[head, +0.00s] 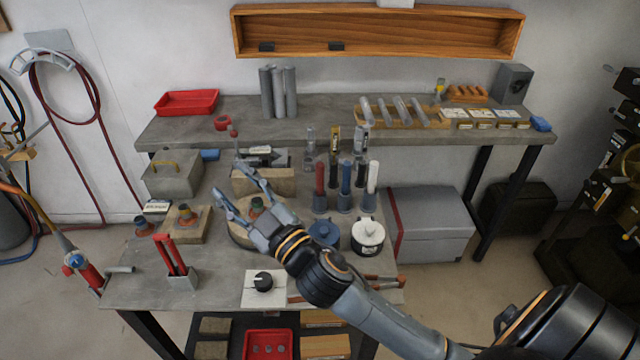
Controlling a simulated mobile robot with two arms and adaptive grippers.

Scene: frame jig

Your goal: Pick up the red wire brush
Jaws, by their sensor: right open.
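My right gripper (231,179) reaches in from the lower right over the middle of the bench. Its fingers are spread and hold nothing. A red upright handle (320,178) stands in a grey cup right of the gripper, beside similar blue, black and white ones; it may be the red wire brush, but no bristles show. A pair of red handles (172,255) stands in a grey holder at the front left, apart from the gripper. Which red item is the wire brush I cannot tell for sure. My left gripper is not in view.
A round wooden piece (240,236) lies partly behind my gripper. A blue pot (324,234) and a white pot (368,237) stand close to my right wrist. A grey box (172,177) sits at the bench's left. The left front of the bench (135,290) has bare room.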

